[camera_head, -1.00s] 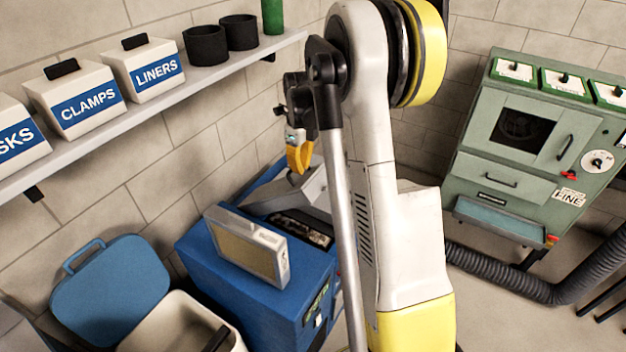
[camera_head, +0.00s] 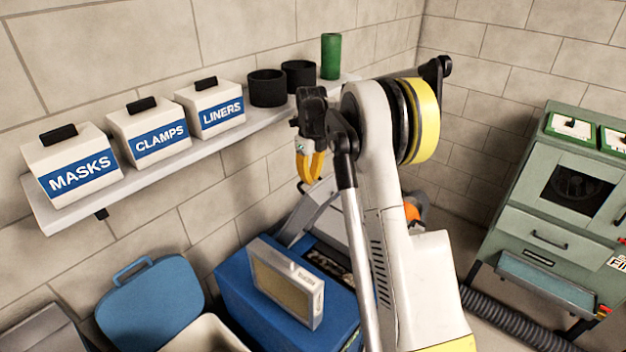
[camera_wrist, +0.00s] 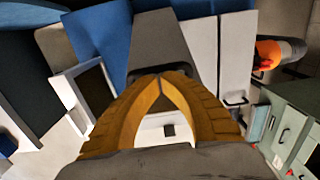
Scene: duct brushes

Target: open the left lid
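Three white boxes stand on the wall shelf in the head view: MASKS (camera_head: 70,166), CLAMPS (camera_head: 147,131) and LINERS (camera_head: 210,108). Each has a closed white top with a black knob. The green cabinet (camera_head: 560,185) at the right has framed panels with dark knobs on top; the left panel (camera_head: 572,128) lies flat. I cannot tell which lid is meant. My gripper (camera_head: 308,180) hangs in front of the shelf, below the black cups. In the wrist view its yellow fingertips (camera_wrist: 160,80) meet, with nothing seen between them. A white surface with a dark square shows through the finger gap.
Two black cups (camera_head: 267,88) and a green cylinder (camera_head: 331,57) stand on the shelf (camera_head: 200,153). Below are a blue machine (camera_head: 250,305) with a framed filter (camera_head: 286,284) on it and a blue lid (camera_head: 150,300) leaning at the wall. A grey hose crosses the floor.

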